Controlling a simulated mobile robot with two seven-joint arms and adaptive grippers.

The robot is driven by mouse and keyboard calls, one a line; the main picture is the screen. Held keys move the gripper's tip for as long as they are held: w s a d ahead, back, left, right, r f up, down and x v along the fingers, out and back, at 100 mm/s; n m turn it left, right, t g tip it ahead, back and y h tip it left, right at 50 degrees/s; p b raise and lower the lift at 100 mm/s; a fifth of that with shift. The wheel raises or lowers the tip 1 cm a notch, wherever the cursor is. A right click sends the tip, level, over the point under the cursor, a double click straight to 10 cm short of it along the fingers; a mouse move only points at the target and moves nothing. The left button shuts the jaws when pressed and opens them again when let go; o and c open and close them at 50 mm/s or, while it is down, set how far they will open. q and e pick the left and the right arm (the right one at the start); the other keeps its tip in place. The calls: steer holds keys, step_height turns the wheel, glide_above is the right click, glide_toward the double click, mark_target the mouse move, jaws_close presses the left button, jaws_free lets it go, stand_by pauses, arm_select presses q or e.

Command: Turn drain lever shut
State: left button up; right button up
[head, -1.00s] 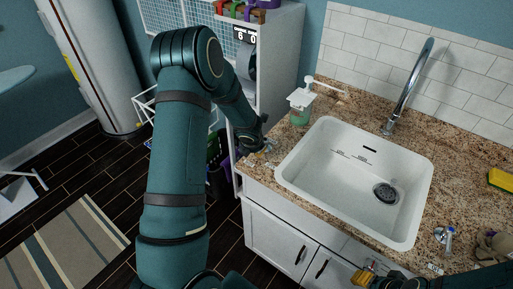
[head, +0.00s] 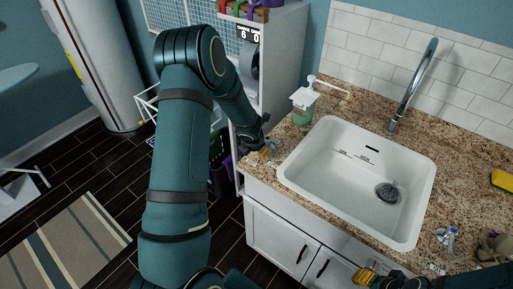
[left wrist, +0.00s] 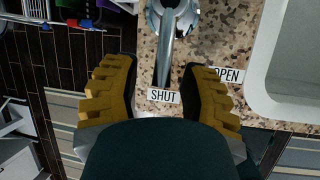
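A metal lever (left wrist: 168,45) on the counter left of the sink shows in the left wrist view. Its handle points toward the SHUT label (left wrist: 163,96); the OPEN label (left wrist: 228,75) is to the right, partly behind a finger. My left gripper (left wrist: 158,68) is open, its yellow fingers apart on either side of the handle, with gaps visible on both sides. In the head view my left gripper (head: 267,151) is at the counter's left end and hides most of this lever. My right gripper (head: 367,274) is low at the front of the cabinet; its opening is unclear.
The white sink (head: 335,190) is right of my left gripper. A soap dispenser (head: 303,105) stands behind it. A second metal handle (head: 450,238), a yellow sponge (head: 503,181) and a brownish object (head: 493,246) are on the right. The tall faucet (head: 412,90) stands behind the sink.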

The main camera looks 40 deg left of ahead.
arm_select(q)
steer(key=v, duration=1.2)
stand_by(0.5)
steer(key=s+d+f+n+g+h, duration=0.1)
steer(key=s+d+f+n+h, duration=0.25)
steer(key=d+f+n, duration=0.45)
steer(key=s+d+f+n+g+h, duration=0.1)
steer(key=s+d+f+n+h, duration=0.1)
steer(key=s+d+f+n, duration=0.55)
steer(key=s+d+f+n+g, duration=0.1)
steer(key=s+d+f+n, duration=0.3)
steer(key=n, duration=0.8)
steer(key=s+d+f+n+g, duration=0.25)
steer(key=s+d+n, duration=0.35)
steer(key=n, duration=0.6)
steer(key=w+d+f+t+b, duration=0.2)
steer(key=w+b, duration=0.4)
steer(key=b, duration=0.3)
step_height(320, 180, down, 2)
steer(key=shift+d+f+t, duration=0.1)
steer(key=shift+d+t, duration=0.15)
steer(key=shift+t, duration=0.2)
